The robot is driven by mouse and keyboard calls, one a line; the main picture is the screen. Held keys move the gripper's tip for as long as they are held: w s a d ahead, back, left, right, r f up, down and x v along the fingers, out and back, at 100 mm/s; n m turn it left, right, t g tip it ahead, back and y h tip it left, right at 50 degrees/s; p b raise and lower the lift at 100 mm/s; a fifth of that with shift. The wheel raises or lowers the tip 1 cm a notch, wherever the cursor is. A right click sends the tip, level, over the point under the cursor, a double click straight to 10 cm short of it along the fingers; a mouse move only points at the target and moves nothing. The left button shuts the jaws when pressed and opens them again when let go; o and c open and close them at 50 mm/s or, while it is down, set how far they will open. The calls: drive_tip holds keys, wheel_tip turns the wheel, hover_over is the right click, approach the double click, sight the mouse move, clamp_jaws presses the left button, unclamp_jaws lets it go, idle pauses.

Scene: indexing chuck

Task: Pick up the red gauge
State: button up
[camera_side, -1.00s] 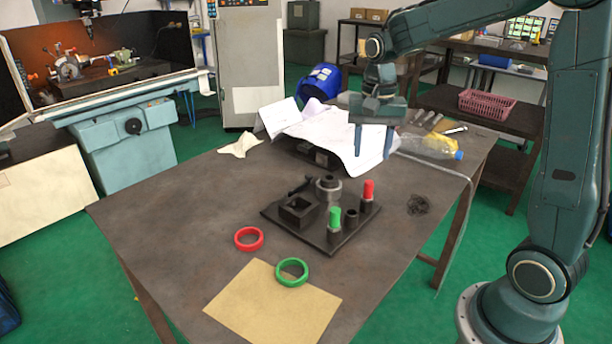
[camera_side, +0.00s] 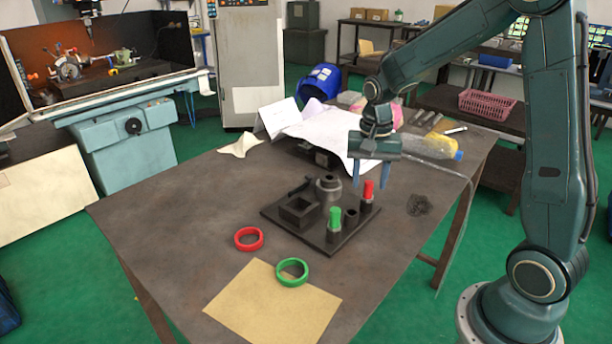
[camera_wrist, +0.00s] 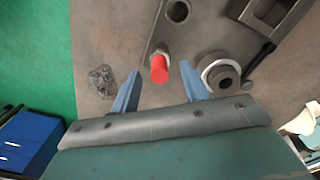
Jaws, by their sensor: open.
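The red gauge (camera_side: 368,192) stands upright on the dark fixture plate (camera_side: 284,228), a red handle above a pale metal collar. It also shows in the wrist view (camera_wrist: 159,69), between the lines of my two fingers. My gripper (camera_side: 371,186) is open and empty, pointing down over the gauge. In the wrist view my gripper (camera_wrist: 159,68) has one blue finger on each side of the red handle, with clear gaps; I cannot tell how far above it the tips are. A green gauge (camera_side: 335,220) stands on the same plate, nearer the front.
The plate also bears a grey round chuck (camera_side: 328,188), a square dark block (camera_side: 299,209) and an empty socket (camera_side: 351,216). A red ring (camera_side: 248,239) and a green ring (camera_side: 291,272) lie in front. A dark wire tangle (camera_side: 418,205) lies to the right.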

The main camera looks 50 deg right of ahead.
sight(368, 195)
drive_tip(key=shift+f, duration=1.25)
clamp_jaws()
